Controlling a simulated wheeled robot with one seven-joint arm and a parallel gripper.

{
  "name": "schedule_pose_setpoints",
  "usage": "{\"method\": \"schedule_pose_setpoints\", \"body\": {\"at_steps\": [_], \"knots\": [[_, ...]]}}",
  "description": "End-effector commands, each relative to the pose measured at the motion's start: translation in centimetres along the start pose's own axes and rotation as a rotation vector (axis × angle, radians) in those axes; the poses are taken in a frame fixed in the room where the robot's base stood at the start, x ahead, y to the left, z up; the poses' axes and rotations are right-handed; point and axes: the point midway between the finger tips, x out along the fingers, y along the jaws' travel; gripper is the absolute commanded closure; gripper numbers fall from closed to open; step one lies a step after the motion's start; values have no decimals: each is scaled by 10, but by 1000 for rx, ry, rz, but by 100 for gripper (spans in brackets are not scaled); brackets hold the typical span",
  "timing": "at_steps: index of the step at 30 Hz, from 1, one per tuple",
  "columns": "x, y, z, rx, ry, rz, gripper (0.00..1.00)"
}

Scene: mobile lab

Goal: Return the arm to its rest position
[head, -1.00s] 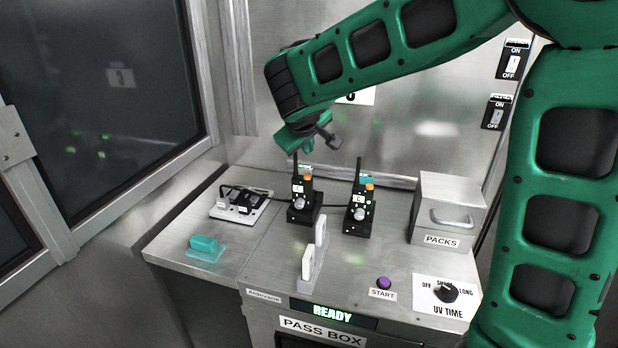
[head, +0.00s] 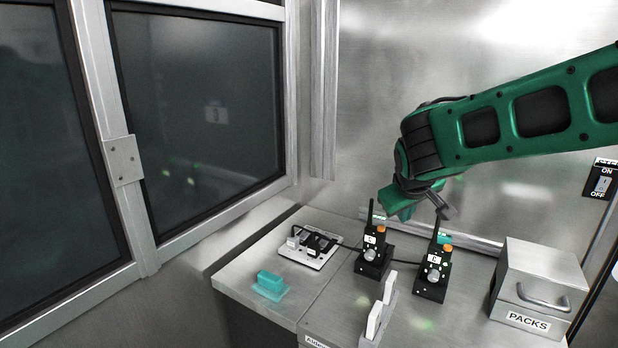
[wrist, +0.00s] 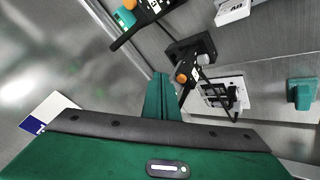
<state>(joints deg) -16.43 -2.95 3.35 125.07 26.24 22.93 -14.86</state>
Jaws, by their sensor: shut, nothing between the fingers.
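My arm (head: 525,115) reaches in from the right in the head view, its wrist bent down over the back of the steel bench (head: 243,285). My gripper (head: 398,207) hangs above and behind two black handheld radios, the left one (head: 372,258) and the right one (head: 433,272). In the wrist view my gripper (wrist: 162,92) shows as green fingers close together, shut with nothing held. The fingers look clear of the radios, though the exact gap is hard to judge. Part of the gripper is hidden by the wrist in the head view.
A steel PACKS box (head: 541,277) stands at the right. A white board with a black cable (head: 312,248) and a teal block (head: 270,284) are at the left. White upright plates (head: 378,318) stand at the front. A dark window (head: 205,110) and steel wall (head: 400,60) enclose the bench.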

Motion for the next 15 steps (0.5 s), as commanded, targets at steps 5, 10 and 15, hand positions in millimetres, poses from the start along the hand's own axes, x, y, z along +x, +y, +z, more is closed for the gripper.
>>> {"method": "schedule_pose_setpoints", "body": {"at_steps": [5,10,15], "knots": [[-23,9,86,150,-92,-109,100],[-42,0,143,250,-157,-189,100],[-60,-16,189,331,-211,-256,100]]}}
